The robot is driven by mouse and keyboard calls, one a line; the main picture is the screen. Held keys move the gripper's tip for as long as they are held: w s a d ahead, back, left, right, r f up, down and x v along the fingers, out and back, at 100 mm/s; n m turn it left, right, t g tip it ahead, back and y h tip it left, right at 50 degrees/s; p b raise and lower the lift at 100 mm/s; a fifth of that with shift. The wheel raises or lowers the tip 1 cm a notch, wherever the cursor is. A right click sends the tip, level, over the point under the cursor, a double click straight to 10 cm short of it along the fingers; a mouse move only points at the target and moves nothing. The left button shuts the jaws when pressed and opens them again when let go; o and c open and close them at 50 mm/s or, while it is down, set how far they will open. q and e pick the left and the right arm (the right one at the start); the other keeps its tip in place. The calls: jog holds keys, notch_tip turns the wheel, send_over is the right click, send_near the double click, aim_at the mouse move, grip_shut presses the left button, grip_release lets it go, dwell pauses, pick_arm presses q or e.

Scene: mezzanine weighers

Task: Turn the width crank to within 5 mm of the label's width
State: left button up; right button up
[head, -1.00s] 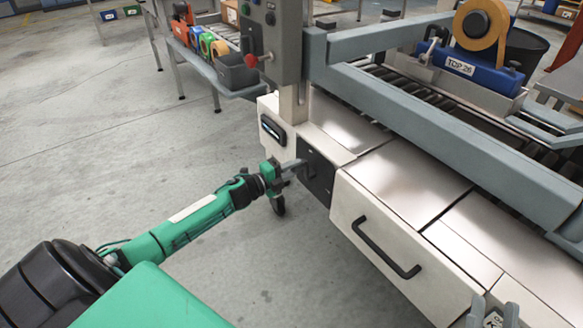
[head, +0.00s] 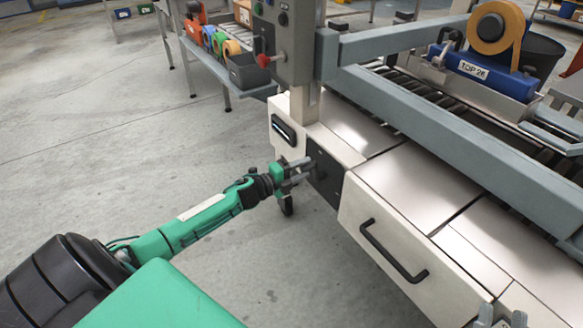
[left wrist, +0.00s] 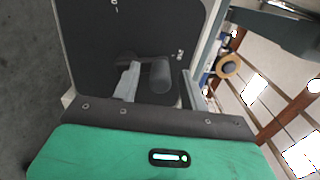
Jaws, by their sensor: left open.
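The width crank shows in the left wrist view as a dark cylindrical grip (left wrist: 160,75) in front of a black plate (left wrist: 100,50). My left gripper (left wrist: 159,88) is open, with a grey finger on either side of the grip; I cannot tell whether either touches it. In the head view my left gripper (head: 304,171) points at the black plate (head: 325,178) on the machine's left end, and its fingers mostly hide the crank. A small dark display (head: 283,131) is beside the plate; its figures are unreadable. My right gripper (head: 500,319) is cut off at the bottom right.
A drawer with a black handle (head: 392,252) is right of the plate. A control box (head: 284,40) with a red knob stands above. A side shelf (head: 213,68) carries tape rolls and bins. The floor (head: 120,140) left of the machine is clear.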

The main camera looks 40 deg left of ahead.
pick_arm(q)
jog(key=shift+s+a, duration=0.15)
jog(key=shift+s, duration=0.2)
jog(key=p+v, duration=0.2)
jog(key=v, duration=1.1)
pick_arm(e)
notch_tip(320, 180, down, 9)
jog(key=a+g, duration=0.2)
jog(key=g, duration=0.4)
jog(key=shift+s+a+f+h, duration=0.2)
jog(key=shift+s+a+h, duration=0.1)
jog(key=shift+s+a, duration=0.1)
